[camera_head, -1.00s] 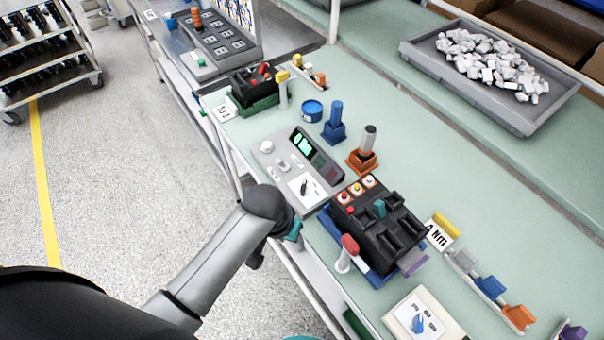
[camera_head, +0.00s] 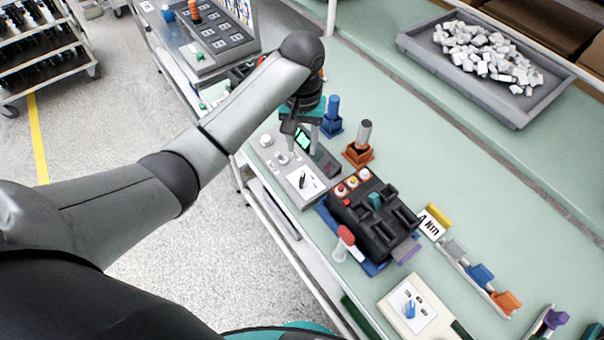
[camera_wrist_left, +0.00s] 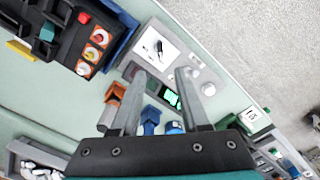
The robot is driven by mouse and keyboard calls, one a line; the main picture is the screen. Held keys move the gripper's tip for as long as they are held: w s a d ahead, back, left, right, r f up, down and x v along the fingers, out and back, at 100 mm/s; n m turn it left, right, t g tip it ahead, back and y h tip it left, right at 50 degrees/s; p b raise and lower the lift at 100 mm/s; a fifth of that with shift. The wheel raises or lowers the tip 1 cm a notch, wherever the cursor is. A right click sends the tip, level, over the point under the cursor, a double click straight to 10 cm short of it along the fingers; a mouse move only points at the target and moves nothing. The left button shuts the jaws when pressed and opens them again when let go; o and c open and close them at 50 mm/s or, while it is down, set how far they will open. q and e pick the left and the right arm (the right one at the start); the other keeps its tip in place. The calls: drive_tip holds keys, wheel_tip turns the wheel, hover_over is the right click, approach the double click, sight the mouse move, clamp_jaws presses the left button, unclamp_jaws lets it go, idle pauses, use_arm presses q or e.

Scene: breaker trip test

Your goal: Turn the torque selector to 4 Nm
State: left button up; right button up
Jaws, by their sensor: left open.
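Blue (camera_head: 332,118) and orange (camera_head: 358,150) holders with upright tools stand behind. A grey tray (camera_head: 480,70) of white parts is at the back.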

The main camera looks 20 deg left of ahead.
sight(302, 178)
use_arm(q)
wheel_tip(302, 178, down, 13)
drive_tip(key=shift+r+b, duration=0.1)
drive_tip(key=shift+b, duration=0.9)
drive_tip(key=shift+c, duration=0.2)
clamp_jaws()
